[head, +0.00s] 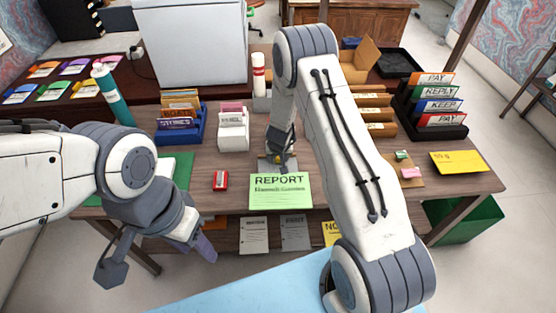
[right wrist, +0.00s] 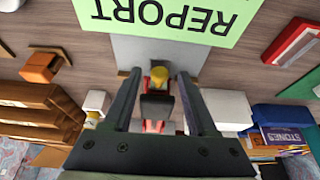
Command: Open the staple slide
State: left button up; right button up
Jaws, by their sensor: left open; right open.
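The stapler (right wrist: 158,105) shows between my right fingers in the right wrist view. It looks small, with a yellow front, a dark middle and some red nearer the palm. It stands by a grey plate (right wrist: 190,58), beside the green REPORT sheet (right wrist: 165,15). My right gripper (head: 279,158) is over it, open, with a finger on each side; I cannot tell whether they touch it. In the head view my gripper mostly hides it, and the staple slide's state is too small to tell. My left gripper (head: 158,262) is open and empty in front of the desk's left edge.
The REPORT sheet (head: 280,193) lies at the desk's front edge. A red block (head: 220,181) lies left of it. A white card box (head: 233,132) and a blue card tray (head: 181,128) stand behind. A yellow card (head: 459,162) lies far right.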

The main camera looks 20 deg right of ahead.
jog(key=shift+w+f, duration=0.1)
jog(key=shift+f, duration=0.2)
grip_shut()
dwell(1.3)
